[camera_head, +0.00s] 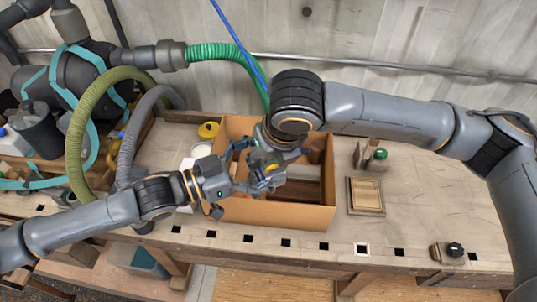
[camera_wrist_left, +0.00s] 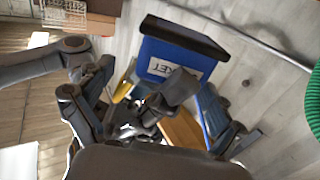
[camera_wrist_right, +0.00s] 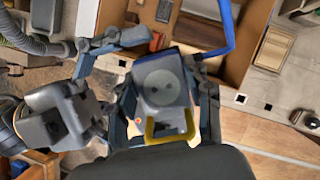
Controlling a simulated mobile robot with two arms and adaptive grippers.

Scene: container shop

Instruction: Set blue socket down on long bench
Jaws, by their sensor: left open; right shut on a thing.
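My right gripper (camera_head: 268,168) is shut on the blue socket (camera_wrist_right: 160,82) above the open cardboard box. The right wrist view shows its grey face with a round disc and two holes. A yellow bracket (camera_wrist_right: 170,128) shows at its near edge. In the left wrist view, what looks like the same socket (camera_wrist_left: 170,60) shows a blue side, a dark top and a label ending "KET". My left gripper (camera_head: 232,182) is open, close beside the right one; I cannot tell if it touches the socket. The long bench (camera_head: 410,215) lies below.
The cardboard box (camera_head: 275,214) stands on the bench under the grippers. A wooden frame (camera_head: 365,196) and a green-knobbed part (camera_head: 379,154) lie to its right. A black knob (camera_head: 455,249) is near the front edge. Hoses (camera_head: 90,130) crowd the left. Bench right of the frame is clear.

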